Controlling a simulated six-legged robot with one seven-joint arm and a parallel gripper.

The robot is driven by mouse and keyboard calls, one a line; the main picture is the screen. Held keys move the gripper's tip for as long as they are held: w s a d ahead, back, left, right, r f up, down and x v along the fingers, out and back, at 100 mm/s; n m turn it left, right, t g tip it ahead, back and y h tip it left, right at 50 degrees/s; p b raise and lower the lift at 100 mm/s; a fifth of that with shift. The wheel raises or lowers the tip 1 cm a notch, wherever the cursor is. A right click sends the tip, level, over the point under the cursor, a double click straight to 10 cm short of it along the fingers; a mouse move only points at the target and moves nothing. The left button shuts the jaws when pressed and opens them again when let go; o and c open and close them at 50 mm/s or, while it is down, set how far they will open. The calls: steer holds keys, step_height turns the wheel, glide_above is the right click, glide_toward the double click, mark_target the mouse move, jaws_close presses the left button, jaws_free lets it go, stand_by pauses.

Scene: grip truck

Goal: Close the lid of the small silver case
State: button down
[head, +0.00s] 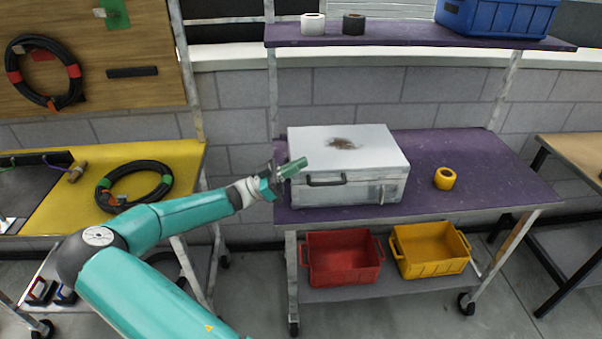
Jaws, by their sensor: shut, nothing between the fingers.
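The small silver case (376,158) sits on the purple-topped cart (490,180). Its lid lies flat on top, with a brown stain in the middle, and appears closed; a fine gap cannot be made out. A dark handle is on its front face. My gripper (296,166) is at the left front corner of the case, near the lid's edge. Its fingers look shut with nothing between them. I cannot tell whether it touches the case. The gripper covers a small part of the case's left corner.
A red bin (343,262) and a yellow bin (430,252) are on the lower shelf. An upper shelf (400,33) holds tape rolls and a blue bin (495,17). A yellow bench (75,190) with a coiled cable is left.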

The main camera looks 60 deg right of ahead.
steer(key=w+v, duration=0.1)
steer(key=v, duration=0.8)
steer(key=shift+w+d, duration=0.15)
steer(key=shift+w, duration=0.1)
steer(key=shift+s+r, duration=0.15)
